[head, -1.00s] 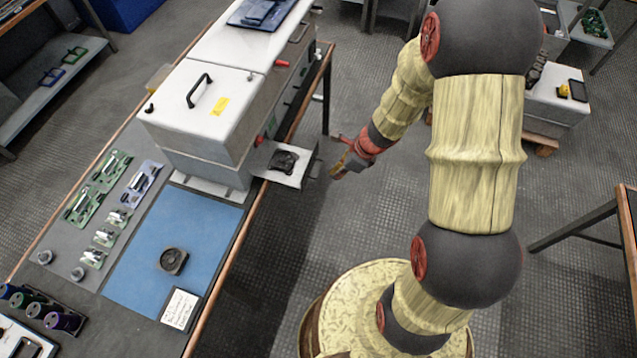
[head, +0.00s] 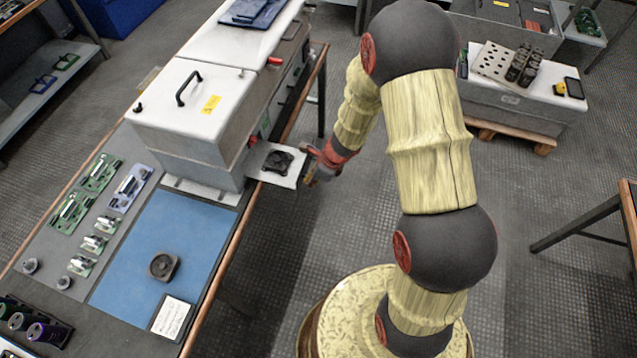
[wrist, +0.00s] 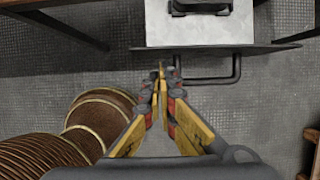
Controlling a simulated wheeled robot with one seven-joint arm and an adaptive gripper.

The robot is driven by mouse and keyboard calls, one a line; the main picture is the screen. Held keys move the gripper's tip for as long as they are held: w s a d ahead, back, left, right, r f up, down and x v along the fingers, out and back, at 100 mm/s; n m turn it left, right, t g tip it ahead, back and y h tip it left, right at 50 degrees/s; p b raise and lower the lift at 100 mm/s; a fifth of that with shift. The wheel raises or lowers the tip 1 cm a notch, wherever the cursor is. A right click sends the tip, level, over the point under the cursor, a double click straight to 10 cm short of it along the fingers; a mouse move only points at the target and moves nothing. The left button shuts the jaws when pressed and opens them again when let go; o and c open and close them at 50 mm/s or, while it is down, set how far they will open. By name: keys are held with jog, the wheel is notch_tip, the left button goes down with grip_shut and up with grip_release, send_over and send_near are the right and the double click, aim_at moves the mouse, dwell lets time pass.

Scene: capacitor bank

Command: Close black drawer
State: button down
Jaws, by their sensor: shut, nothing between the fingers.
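The open drawer (head: 271,166) sticks out of the side of a white and grey cabinet (head: 190,113). A black fan (head: 278,162) lies in it. In the wrist view the drawer (wrist: 200,32) shows a light floor, a dark front edge and a dark bar handle (wrist: 222,80). The black fan (wrist: 200,6) is cut off at the top edge there. My gripper (wrist: 161,78) is shut and empty, with its fingertips just in front of the drawer front, by the left part of the handle. I cannot tell whether they touch. In the head view my gripper (head: 312,165) is at the drawer's outer end.
The workbench has a blue mat (head: 165,240) with another black fan (head: 163,266) and a paper card (head: 171,317). Green circuit boards (head: 98,172) lie left of the mat. Floor is clear right of the drawer. A grey cart (head: 510,100) stands at the back right.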

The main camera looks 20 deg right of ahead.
jog(key=shift+a, duration=0.15)
jog(key=w+a+p, duration=0.3)
jog(key=w+a, duration=0.1)
jog(key=a, duration=0.1)
jog(key=w+a+p, duration=0.3)
jog(key=w+a, duration=0.1)
jog(key=a, duration=0.2)
jog(key=w+a+p, duration=0.3)
jog(key=w+a, duration=0.1)
jog(key=a, duration=0.1)
jog(key=shift+a+p, duration=0.15)
jog(key=shift+p, duration=0.2)
